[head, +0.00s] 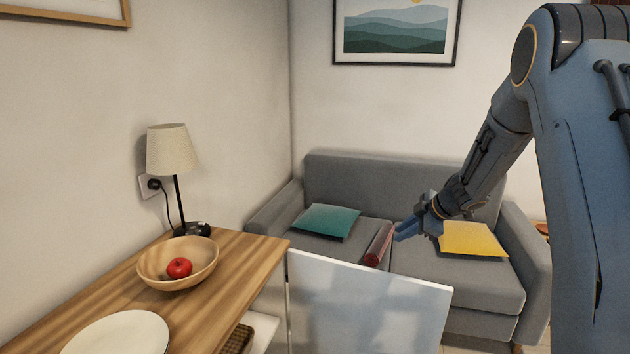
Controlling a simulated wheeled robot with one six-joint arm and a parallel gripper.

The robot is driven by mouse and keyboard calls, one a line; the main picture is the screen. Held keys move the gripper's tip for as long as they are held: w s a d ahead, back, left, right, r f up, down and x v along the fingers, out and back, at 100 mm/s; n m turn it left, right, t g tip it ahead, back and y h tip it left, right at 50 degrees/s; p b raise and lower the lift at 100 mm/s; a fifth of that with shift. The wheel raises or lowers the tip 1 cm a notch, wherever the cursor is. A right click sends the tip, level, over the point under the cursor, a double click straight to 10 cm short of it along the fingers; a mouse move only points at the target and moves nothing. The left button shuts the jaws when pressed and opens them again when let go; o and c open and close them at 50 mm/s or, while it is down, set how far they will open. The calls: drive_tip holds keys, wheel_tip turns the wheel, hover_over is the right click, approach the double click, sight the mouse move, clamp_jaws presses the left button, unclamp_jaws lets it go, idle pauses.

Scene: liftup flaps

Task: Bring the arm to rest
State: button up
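My arm comes in from the right side of the head view and reaches down and left in front of the sofa. My gripper (404,231) is at its end, above the white panel's top edge. The fingers are small and seen side-on, so their gap is not clear. A dark red, rod-like thing (379,245) shows just left of the fingertips. I cannot tell whether it touches the gripper or what it is attached to. A white flat panel (370,305) stands tilted below the gripper, beside the wooden counter.
The wooden counter (225,305) at the left holds a bowl (205,262) with a red apple (179,268), a white plate (120,335) and a lamp (172,150). A grey sofa (350,185) with teal (326,221) and yellow (470,240) cushions stands behind.

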drive_tip(key=s+r+m+t+h, duration=0.1)
drive_tip(key=s+r+m+h, duration=0.45)
drive_tip(key=s+m, duration=0.3)
drive_tip(key=s+a+f+m+g, duration=0.1)
drive_tip(key=s+a+m+g, duration=0.1)
drive_tip(key=s, duration=0.9)
drive_tip(key=s+a+f+m+g, duration=0.1)
drive_tip(key=s+a+m+g, duration=0.2)
drive_tip(key=s, duration=0.8)
drive_tip(key=s+a+f+m+g+p, duration=0.1)
drive_tip(key=s+a+m+g, duration=0.1)
drive_tip(key=s, duration=1)
drive_tip(key=shift+a+m+g, duration=0.35)
drive_tip(key=shift+g, duration=0.05)
drive_tip(key=shift+w+y, duration=0.1)
drive_tip(key=shift+y, duration=0.15)
